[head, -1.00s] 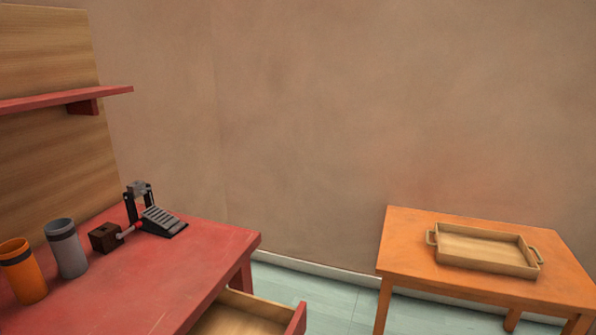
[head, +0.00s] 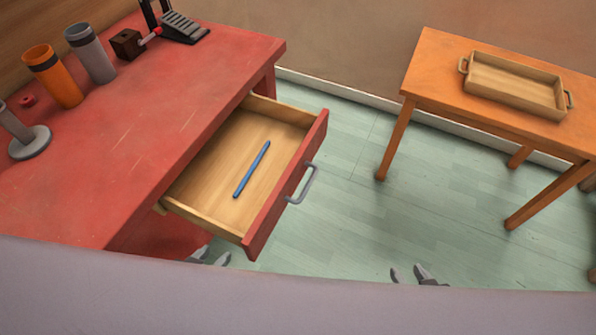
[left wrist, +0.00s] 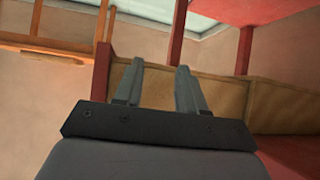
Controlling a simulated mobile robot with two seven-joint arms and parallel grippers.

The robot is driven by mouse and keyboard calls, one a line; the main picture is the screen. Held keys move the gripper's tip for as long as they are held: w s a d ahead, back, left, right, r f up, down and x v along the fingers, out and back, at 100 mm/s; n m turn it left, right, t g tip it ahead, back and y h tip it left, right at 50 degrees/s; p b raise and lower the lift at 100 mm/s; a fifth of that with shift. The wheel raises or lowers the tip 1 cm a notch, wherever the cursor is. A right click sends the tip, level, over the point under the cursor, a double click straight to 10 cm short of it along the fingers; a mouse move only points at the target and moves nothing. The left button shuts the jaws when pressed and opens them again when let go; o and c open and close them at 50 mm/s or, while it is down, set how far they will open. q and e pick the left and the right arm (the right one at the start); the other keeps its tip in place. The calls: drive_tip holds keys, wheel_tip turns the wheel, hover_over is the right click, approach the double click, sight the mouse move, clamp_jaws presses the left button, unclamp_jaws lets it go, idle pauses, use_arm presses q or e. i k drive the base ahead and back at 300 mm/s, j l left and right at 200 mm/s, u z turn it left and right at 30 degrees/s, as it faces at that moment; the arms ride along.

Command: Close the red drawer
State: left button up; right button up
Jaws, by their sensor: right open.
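The red drawer (head: 288,190) is pulled out from the red desk (head: 120,150), with its red front and grey handle (head: 303,184) facing right. A blue stick (head: 252,169) lies inside on the wooden bottom. My left gripper (head: 208,257) shows partly at the bottom of the head view, near the drawer's front lower corner and left of the front panel. In the left wrist view its fingers (left wrist: 158,88) are apart and empty, with the drawer's wooden side (left wrist: 215,100) behind them. My right gripper (head: 412,275) is open and empty, to the right of the drawer over the floor.
On the desk stand an orange cup (head: 53,77), a grey cup (head: 90,53), a black pedal device (head: 175,27) and a grey round-based stand (head: 30,142). An orange table (head: 440,75) with a wooden tray (head: 515,92) is at right. Floor between is clear.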

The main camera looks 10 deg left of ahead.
sight(201, 195)
drive_tip(key=u, duration=0.5)
drive_tip(key=l+u, duration=0.2)
drive_tip(key=u, duration=0.15)
drive_tip(key=l+u, duration=0.15)
drive_tip(key=u, duration=0.2)
drive_tip(key=k+l, duration=0.15)
drive_tip(key=l, duration=0.3)
drive_tip(key=k+l, duration=0.1)
drive_tip(key=l, duration=0.3)
drive_tip(key=k+l, duration=0.15)
drive_tip(key=l, duration=0.3)
drive_tip(key=k+l, duration=0.1)
drive_tip(key=l, duration=0.3)
